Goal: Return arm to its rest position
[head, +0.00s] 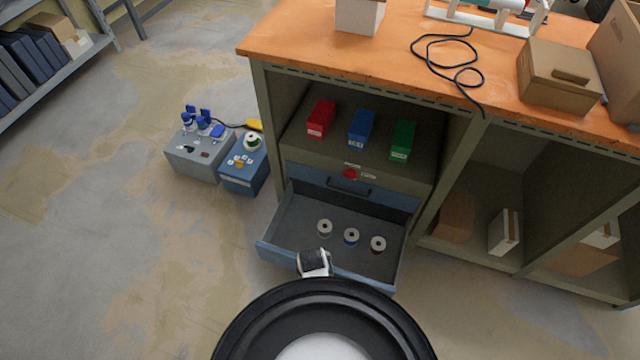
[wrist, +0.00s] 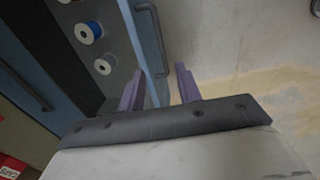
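In the head view part of my arm (head: 314,262) shows at the drawer's front panel, and my round black body part hides what lies below. The fingers are not clear in the head view. The blue spool (wrist: 88,32) also shows in the wrist view.
Red (head: 321,118), blue (head: 361,126) and green (head: 403,139) boxes stand on the shelf above the drawer. A grey box (head: 197,154) and a blue box (head: 245,165) stand on the floor to the left. The floor at the left front is clear.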

